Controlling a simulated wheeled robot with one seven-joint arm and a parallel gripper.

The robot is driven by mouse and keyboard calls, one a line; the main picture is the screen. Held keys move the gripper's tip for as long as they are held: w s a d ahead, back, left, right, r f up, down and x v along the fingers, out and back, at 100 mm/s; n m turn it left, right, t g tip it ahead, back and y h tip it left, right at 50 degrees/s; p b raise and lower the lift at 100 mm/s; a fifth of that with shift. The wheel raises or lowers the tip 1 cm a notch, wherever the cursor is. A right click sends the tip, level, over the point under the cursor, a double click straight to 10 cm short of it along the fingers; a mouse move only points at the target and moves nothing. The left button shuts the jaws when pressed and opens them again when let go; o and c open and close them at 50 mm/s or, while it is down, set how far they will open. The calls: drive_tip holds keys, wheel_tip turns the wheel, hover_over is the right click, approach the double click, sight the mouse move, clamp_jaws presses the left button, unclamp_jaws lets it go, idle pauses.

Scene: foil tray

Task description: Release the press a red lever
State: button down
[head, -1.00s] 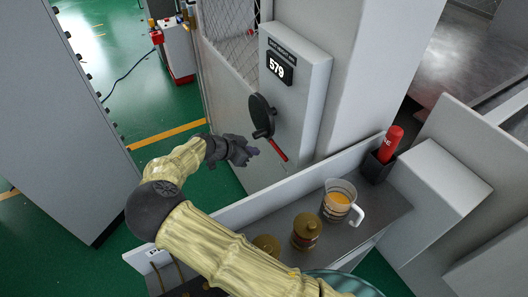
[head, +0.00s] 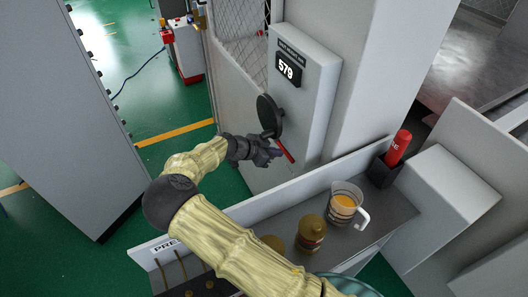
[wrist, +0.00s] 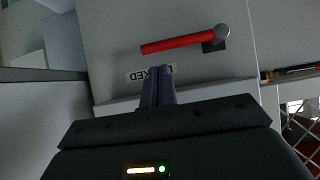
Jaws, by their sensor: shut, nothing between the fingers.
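The red lever (head: 287,153) slopes down to the right on the front of a grey box marked 579 (head: 305,75). In the wrist view the lever (wrist: 178,43) runs from a grey round pivot (wrist: 222,32) to the left. My gripper (head: 277,153) is beside the lever at its left in the head view. In the wrist view my gripper (wrist: 158,72) has its dark fingers together, empty, with tips just below the lever in the picture. Whether they touch it I cannot tell.
Below is a grey shelf with a glass jug of orange liquid (head: 344,205), brass-coloured pots (head: 311,230) and a red-handled item in a black holder (head: 398,148). A mesh panel (head: 240,30) stands behind.

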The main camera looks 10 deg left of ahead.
drive_tip(key=x, duration=0.4)
drive_tip(key=shift+w, duration=0.1)
